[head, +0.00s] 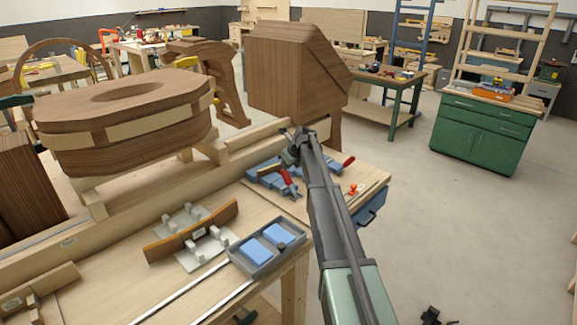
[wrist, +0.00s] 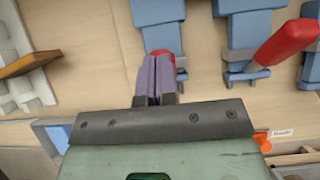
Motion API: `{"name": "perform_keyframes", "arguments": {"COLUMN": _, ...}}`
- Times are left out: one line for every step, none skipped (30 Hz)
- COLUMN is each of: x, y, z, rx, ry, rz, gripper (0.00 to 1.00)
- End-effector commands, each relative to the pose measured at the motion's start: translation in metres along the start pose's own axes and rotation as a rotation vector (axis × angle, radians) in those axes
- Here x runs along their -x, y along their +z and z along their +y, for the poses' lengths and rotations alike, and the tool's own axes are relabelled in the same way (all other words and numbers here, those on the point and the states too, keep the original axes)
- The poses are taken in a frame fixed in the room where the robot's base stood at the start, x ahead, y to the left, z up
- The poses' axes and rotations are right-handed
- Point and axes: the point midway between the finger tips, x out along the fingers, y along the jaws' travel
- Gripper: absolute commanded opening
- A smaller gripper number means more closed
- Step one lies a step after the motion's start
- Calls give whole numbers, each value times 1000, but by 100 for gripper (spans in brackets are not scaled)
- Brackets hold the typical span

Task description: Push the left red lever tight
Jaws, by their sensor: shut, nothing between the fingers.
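The left red lever (wrist: 161,53) shows in the wrist view just past my fingertips, mostly hidden behind them. My gripper (wrist: 158,66) is shut and empty, its two fingers side by side over the lever. I cannot tell whether they touch it. In the head view the left red lever (head: 286,174) is a small red piece on the blue clamp, beside my gripper. The right red lever (wrist: 285,43) is fully visible in the wrist view, sticking out at an angle from its blue clamp (wrist: 245,35). It also shows in the head view (head: 348,162).
A grey tray with blue blocks (head: 266,249) and an orange curved strip on white supports (head: 192,232) lie on the bench in front. A large wooden block (head: 292,72) stands behind the clamps. A small orange item (head: 353,189) lies to the right.

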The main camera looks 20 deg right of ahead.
Motion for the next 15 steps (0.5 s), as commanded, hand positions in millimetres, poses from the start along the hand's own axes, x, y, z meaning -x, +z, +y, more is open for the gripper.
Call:
{"name": "perform_keyframes", "arguments": {"x": 0, "y": 0, "z": 0, "rx": 0, "ry": 0, "rz": 0, "gripper": 0}}
{"name": "perform_keyframes", "arguments": {"x": 0, "y": 0, "z": 0, "rx": 0, "ry": 0, "rz": 0, "gripper": 0}}
{"name": "perform_keyframes", "arguments": {"x": 0, "y": 0, "z": 0, "rx": 0, "ry": 0, "rz": 0, "gripper": 0}}
{"name": "perform_keyframes", "arguments": {"x": 0, "y": 0, "z": 0, "rx": 0, "ry": 0, "rz": 0, "gripper": 0}}
{"name": "perform_keyframes", "arguments": {"x": 0, "y": 0, "z": 0, "rx": 0, "ry": 0, "rz": 0, "gripper": 0}}
{"name": "perform_keyframes", "arguments": {"x": 0, "y": 0, "z": 0, "rx": 0, "ry": 0, "rz": 0, "gripper": 0}}
{"name": "perform_keyframes", "arguments": {"x": 0, "y": 0, "z": 0, "rx": 0, "ry": 0, "rz": 0, "gripper": 0}}
{"name": "perform_keyframes", "arguments": {"x": 0, "y": 0, "z": 0, "rx": 0, "ry": 0, "rz": 0, "gripper": 0}}
{"name": "perform_keyframes", "arguments": {"x": 0, "y": 0, "z": 0, "rx": 0, "ry": 0, "rz": 0, "gripper": 0}}
{"name": "perform_keyframes", "arguments": {"x": 0, "y": 0, "z": 0, "rx": 0, "ry": 0, "rz": 0, "gripper": 0}}
{"name": "perform_keyframes", "arguments": {"x": 0, "y": 0, "z": 0, "rx": 0, "ry": 0, "rz": 0, "gripper": 0}}
{"name": "perform_keyframes", "arguments": {"x": 1, "y": 0, "z": 0, "rx": 0, "ry": 0, "rz": 0, "gripper": 0}}
{"name": "perform_keyframes", "arguments": {"x": 3, "y": 0, "z": 0, "rx": 0, "ry": 0, "rz": 0, "gripper": 0}}
{"name": "perform_keyframes", "arguments": {"x": 5, "y": -1, "z": 0, "rx": 0, "ry": 0, "rz": 0, "gripper": 0}}
{"name": "perform_keyframes", "arguments": {"x": 9, "y": -2, "z": 1, "rx": 0, "ry": 0, "rz": 0, "gripper": 0}}
